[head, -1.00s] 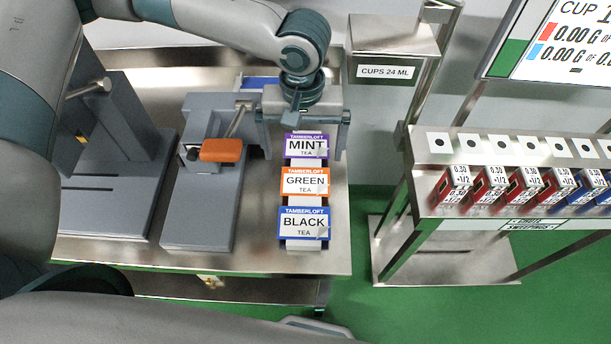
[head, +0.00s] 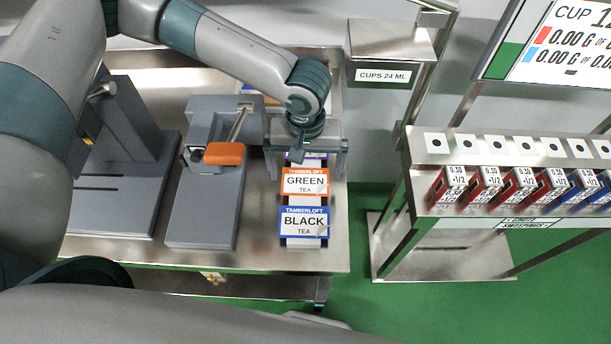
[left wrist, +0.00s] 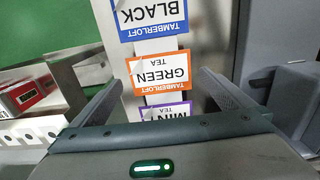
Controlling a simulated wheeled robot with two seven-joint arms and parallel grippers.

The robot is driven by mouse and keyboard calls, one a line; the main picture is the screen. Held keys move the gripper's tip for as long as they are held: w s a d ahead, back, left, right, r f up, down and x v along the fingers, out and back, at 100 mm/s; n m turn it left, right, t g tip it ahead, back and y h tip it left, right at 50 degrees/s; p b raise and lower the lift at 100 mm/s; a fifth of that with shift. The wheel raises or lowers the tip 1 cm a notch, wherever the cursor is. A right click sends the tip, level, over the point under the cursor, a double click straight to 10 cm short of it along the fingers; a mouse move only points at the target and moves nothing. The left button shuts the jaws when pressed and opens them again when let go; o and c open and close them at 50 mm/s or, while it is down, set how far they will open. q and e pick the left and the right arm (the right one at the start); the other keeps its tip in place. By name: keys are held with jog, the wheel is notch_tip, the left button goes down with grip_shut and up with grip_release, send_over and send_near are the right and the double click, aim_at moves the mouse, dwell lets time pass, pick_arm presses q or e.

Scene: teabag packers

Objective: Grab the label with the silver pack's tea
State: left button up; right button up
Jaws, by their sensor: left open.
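Three labels lie in a column on a pale strip at the right end of the metal table. The black tea label (head: 304,223) is blue-edged and nearest. The green tea label (head: 304,183) is orange-edged and in the middle. The purple-edged mint label (head: 318,156) is farthest and mostly hidden by my left gripper (head: 306,170), which is open above it. In the left wrist view, the black (left wrist: 150,14), green (left wrist: 160,72) and mint (left wrist: 166,112) labels show upside down, the mint partly covered by the gripper (left wrist: 162,80). I can make out no silver pack.
A grey press with an orange handle (head: 225,154) stands left of the labels, with a grey stand (head: 118,190) farther left. A steel holder marked cups (head: 384,74) is at the back. A rack of red and blue packs (head: 483,186) stands right, across a floor gap.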

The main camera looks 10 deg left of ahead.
aim_at(305, 181)
pick_arm(q)
jog(key=shift+f, duration=0.9)
jog(key=shift+f+p, duration=0.25)
jog(key=shift+p, duration=0.2)
dwell(0.3)
jog(key=c, duration=0.9)
